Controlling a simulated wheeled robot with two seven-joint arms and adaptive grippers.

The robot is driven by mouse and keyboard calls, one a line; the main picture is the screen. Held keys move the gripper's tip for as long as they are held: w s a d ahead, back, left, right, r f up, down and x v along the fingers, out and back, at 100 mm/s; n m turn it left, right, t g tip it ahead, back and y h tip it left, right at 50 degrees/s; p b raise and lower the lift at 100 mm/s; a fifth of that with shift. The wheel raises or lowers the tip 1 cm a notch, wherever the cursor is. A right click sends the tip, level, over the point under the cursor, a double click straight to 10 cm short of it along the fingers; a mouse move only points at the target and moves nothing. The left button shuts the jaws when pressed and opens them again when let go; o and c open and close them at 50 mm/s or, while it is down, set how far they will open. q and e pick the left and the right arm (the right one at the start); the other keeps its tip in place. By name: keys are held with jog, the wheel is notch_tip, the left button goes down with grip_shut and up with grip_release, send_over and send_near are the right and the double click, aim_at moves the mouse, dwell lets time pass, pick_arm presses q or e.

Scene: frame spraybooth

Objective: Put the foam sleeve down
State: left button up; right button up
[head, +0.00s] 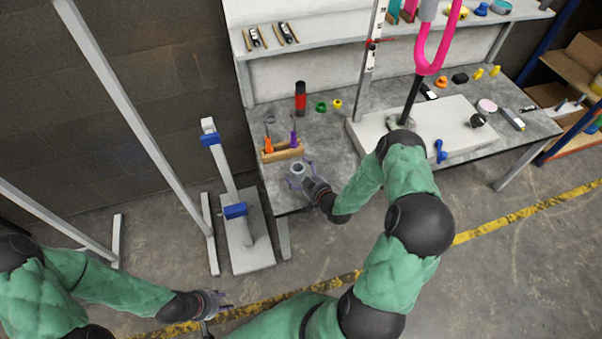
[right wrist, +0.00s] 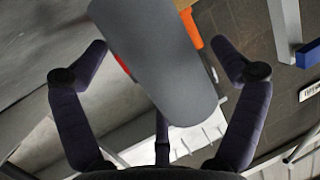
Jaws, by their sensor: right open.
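The foam sleeve (head: 297,168) is a short grey cylinder at the left end of the grey workbench, its round top showing in the head view. In the right wrist view the sleeve (right wrist: 155,60) is a large smooth grey cylinder between my fingers, with gaps to both. My right gripper (head: 301,178) is open around the sleeve; its spread fingers show in the right wrist view (right wrist: 160,65). The sleeve's foot is hidden in the head view. My left gripper (head: 217,308) is low over the floor, fingers apart and empty.
A wooden holder (head: 282,152) with orange and purple-handled tools stands just behind the sleeve. A red and black cylinder (head: 300,98) is farther back. A white board (head: 440,125) lies to the right. A stand with blue clamps (head: 236,211) is left of the bench.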

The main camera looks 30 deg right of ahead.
jog(key=shift+s+r, duration=0.2)
jog(key=p+v, duration=0.4)
jog(key=v, duration=0.8)
jog(key=a+f+m+g+y, duration=0.1)
jog(key=a+f+g, duration=0.2)
jog(key=a, duration=0.3)
jog(key=a+f+g+y, duration=0.1)
jog(key=a+f+g, duration=0.25)
jog(key=a, duration=0.25)
jog(key=s+a+f+m+g+y, duration=0.1)
jog(key=s+a+g, duration=0.7)
jog(key=s+a, duration=0.4)
jog(key=shift+s+m, duration=0.25)
jog(key=shift+m, duration=0.15)
